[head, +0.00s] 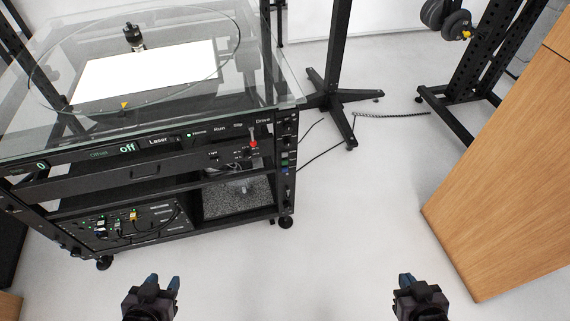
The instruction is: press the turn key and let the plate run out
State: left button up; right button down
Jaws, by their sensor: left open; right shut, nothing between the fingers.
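The turntable cart stands at the left, with a clear round plate (215,42) on its glass top. A bright white panel (150,72) and a small dark upright object (134,38) show on or through the glass. A yellow triangle (124,105) marks the plate's near edge. The front control strip (175,142) has small labels, among them Laser, Home, Run and Drive; I cannot make out one that reads Turn. A display (127,147) reads off. My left gripper (162,283) is open and empty, low in front of the cart. My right gripper (407,280) is shut and empty, well right of it.
A red-topped lever (253,143) stands below the strip's right end. The cart's lower shelves hold cabled equipment (130,218). A black stand (340,95) with floor cables is behind right. A wooden cabinet (500,200) stands at the right. The floor between is clear.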

jog(key=shift+s+d+f, duration=0.1)
jog(key=shift+s+f, duration=0.1)
jog(key=shift+s, duration=0.2)
jog(key=shift+w, duration=0.1)
dwell(0.4)
jog(key=shift+w+r, duration=0.15)
jog(key=shift+w, duration=0.15)
dwell(0.3)
